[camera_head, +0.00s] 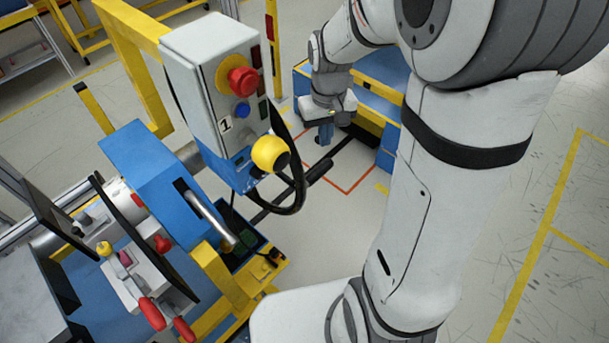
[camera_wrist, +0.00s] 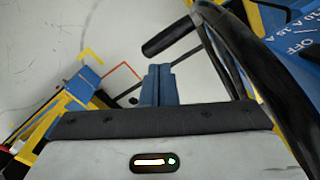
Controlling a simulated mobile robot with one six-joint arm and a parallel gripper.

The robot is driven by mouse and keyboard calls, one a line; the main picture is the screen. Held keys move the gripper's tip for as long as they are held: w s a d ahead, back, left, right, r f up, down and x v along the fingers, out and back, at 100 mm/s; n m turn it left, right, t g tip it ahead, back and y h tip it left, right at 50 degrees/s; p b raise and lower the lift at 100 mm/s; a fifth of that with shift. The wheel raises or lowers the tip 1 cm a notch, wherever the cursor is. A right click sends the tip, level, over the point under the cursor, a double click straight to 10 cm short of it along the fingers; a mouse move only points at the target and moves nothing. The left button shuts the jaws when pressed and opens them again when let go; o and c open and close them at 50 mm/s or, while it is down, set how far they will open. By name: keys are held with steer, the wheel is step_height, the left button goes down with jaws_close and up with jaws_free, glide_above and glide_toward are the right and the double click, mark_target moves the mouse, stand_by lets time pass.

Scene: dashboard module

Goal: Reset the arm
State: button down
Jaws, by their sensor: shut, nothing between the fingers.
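My gripper (camera_head: 325,133) hangs at the end of my white arm in the upper middle of the head view, over the grey floor. In the wrist view the two blue fingers of my gripper (camera_wrist: 158,72) are together with nothing between them. The dashboard module's grey control box (camera_head: 215,95) stands left of my gripper, apart from it in the head view. It carries a red button (camera_head: 242,81), a small blue button (camera_head: 242,110) and a yellow ball knob (camera_head: 270,153).
A black cable (camera_head: 298,190) loops beside the box and passes close on the right in the wrist view (camera_wrist: 250,75). A blue and yellow bench (camera_head: 375,85) stands behind my gripper. Red-handled levers (camera_head: 152,313) sit at lower left. The floor at right (camera_head: 500,220) is clear.

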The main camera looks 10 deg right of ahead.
stand_by(0.4)
steer(key=s+r+m+t+b, duration=0.1)
steer(key=s+r+t+b, duration=0.2)
steer(key=s, duration=1.1)
steer(key=v, duration=0.3)
steer(key=shift+r, duration=0.15)
steer(key=shift+w+a, duration=0.1)
steer(key=shift+w, duration=0.05)
